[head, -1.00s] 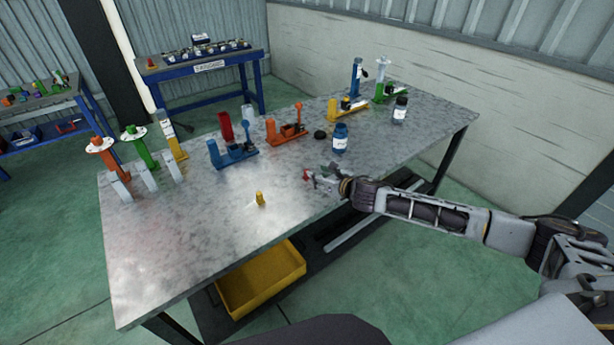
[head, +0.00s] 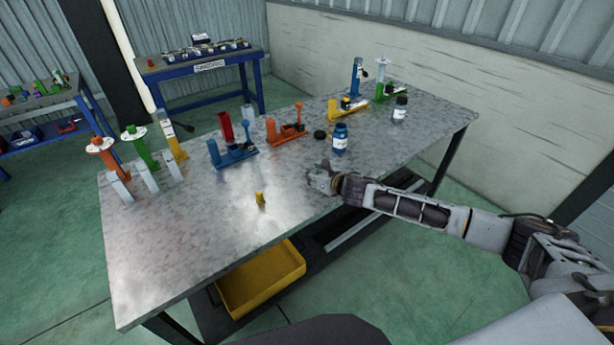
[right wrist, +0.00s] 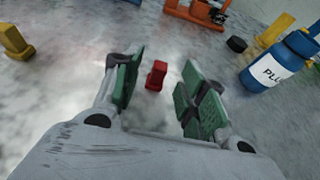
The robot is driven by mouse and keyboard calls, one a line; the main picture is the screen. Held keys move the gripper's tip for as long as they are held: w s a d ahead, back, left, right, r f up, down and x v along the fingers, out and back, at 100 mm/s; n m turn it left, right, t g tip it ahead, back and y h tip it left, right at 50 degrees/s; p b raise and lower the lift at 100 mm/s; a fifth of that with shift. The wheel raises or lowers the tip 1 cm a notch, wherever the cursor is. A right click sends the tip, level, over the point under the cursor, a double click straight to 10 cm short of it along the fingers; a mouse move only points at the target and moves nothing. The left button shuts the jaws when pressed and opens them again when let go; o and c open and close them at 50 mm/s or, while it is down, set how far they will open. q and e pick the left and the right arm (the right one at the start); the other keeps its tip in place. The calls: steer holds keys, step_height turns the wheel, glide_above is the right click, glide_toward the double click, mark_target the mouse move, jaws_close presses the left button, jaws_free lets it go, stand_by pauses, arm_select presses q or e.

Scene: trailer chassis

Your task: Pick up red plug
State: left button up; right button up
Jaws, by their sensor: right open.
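The red plug (right wrist: 157,75) stands on the metal table and shows in the right wrist view between and just beyond my open fingers. In the head view the plug is hidden behind my right gripper. My right gripper (head: 318,178) is low over the table near its front edge, in front of the blue bottle. In the right wrist view its two green-padded fingers (right wrist: 160,96) are spread apart, with nothing held between them. My left gripper is not in view.
A yellow plug (head: 260,199) stands to the left. The blue bottle (head: 340,139) and a black cap (head: 320,135) are close behind the gripper. An orange fixture (head: 287,132) and a blue fixture (head: 232,153) stand farther back. The table's front left is clear.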

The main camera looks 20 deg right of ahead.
steer(key=shift+x, duration=2.55)
steer(key=shift+d, duration=0.15)
steer(key=c, duration=0.7)
